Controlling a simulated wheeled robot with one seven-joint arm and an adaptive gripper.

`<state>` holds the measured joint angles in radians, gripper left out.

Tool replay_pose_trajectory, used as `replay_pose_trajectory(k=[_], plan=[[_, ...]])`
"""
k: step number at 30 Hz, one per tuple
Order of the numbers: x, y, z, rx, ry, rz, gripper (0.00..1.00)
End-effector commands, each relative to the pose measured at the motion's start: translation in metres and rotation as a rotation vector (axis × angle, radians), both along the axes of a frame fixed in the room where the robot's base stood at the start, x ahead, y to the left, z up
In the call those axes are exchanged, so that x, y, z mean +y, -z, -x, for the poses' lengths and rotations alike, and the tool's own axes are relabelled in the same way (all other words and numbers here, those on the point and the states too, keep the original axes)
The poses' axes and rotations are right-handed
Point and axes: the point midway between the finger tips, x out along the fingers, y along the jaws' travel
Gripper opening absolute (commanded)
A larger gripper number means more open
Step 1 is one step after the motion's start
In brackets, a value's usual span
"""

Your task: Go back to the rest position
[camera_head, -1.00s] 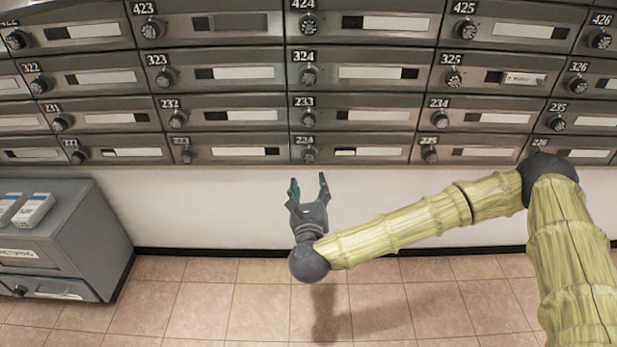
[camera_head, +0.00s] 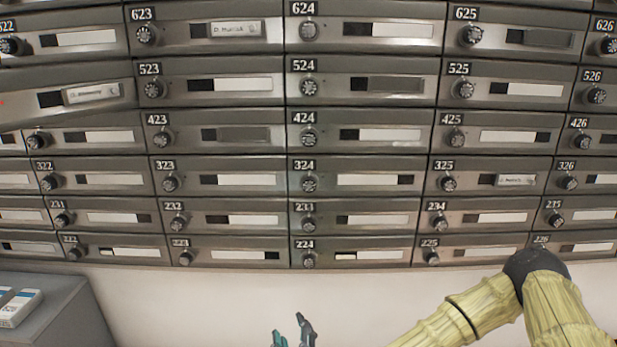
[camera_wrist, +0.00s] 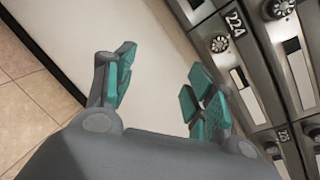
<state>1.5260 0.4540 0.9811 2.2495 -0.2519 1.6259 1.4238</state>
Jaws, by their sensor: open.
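My gripper (camera_head: 292,332) shows only its fingertips at the bottom edge of the head view, in front of the white wall below the mailboxes. The wrist view shows its two teal-padded fingers (camera_wrist: 160,92) spread apart with nothing between them. Beyond them are the white wall and, on the right, mailbox 224 (camera_wrist: 248,75). My gripper's wrist is hidden below the head view's lower edge. My yellow-green arm enters at the lower right of the head view.
Rows of grey mailboxes (camera_head: 362,134) with round dials fill most of the head view. One door (camera_head: 66,92) at the left looks tilted out. A grey cabinet (camera_head: 55,315) with small boxes (camera_head: 20,307) stands at the lower left. Tiled floor (camera_wrist: 30,100) shows in the wrist view.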

Motion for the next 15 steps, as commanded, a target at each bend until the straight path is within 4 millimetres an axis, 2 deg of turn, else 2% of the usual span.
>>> replay_pose_trajectory(k=[1, 3, 7, 11, 15], plan=[[0.009, 0.023, 0.018, 0.030, -0.077, 0.103, 0.55], [0.017, 0.054, 0.042, 0.068, -0.186, 0.252, 0.55], [0.018, 0.111, 0.091, 0.127, -0.398, 0.523, 0.55], [0.001, 0.164, 0.142, 0.175, -0.621, 0.784, 0.55], [-0.036, 0.211, 0.196, 0.217, -0.871, 1.045, 0.55]])
